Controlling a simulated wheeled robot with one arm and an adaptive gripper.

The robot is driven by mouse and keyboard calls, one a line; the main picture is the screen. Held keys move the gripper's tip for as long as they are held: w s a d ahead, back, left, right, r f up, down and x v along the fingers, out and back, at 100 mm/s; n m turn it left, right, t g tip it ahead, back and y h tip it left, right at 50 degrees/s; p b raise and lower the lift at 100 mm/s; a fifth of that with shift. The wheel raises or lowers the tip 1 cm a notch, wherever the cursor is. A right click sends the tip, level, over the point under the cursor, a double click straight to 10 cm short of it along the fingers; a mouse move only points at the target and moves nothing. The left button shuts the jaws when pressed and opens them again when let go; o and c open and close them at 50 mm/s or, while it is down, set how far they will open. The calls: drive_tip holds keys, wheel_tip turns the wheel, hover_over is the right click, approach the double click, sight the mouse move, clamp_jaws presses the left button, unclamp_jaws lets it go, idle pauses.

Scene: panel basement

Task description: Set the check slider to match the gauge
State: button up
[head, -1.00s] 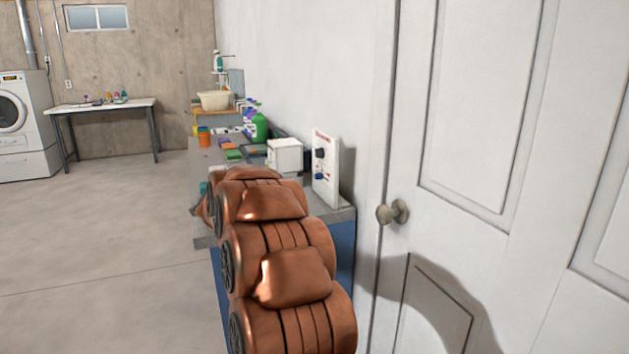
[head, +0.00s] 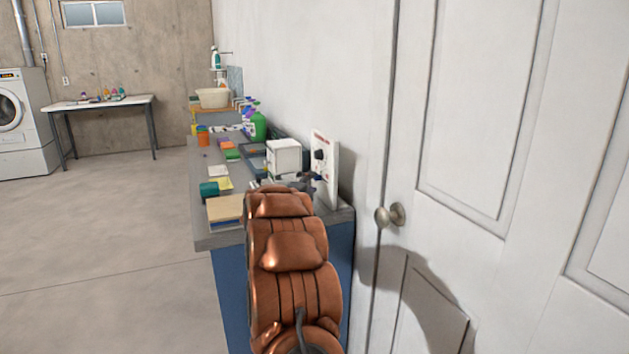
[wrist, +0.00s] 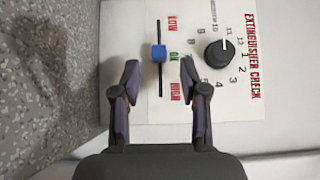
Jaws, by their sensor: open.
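The white "EXTINGUISHER CHECK" panel (wrist: 200,110) fills much of the wrist view, turned sideways. Its blue slider knob (wrist: 158,52) sits on a dark straight slot beside the green OK label, between LOW and the other red label. A black dial (wrist: 219,53) ringed by numbers is to its right. My gripper (wrist: 159,72) is open and empty, its two fingertips on either side of the slot line just below the knob in the picture; I cannot tell any contact. In the head view the panel (head: 328,150) stands upright at the bench's right end, my gripper (head: 308,180) close before it. I see no gauge.
The grey bench (head: 205,238) holds a white box (head: 284,156) left of the panel, a wooden board (head: 226,209), a teal item (head: 209,190) and a green bottle (head: 257,126). A white door (head: 485,110) with a knob (head: 390,215) is on the right. Floor at left is clear.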

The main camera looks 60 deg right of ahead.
sight(315, 179)
drive_tip(key=shift+w+d+f, duration=0.1)
drive_tip(key=shift+w+d, duration=0.1)
drive_tip(key=shift+d, duration=0.75)
drive_tip(key=shift+w+d, duration=0.2)
drive_tip(key=shift+d, duration=0.55)
clamp_jaws()
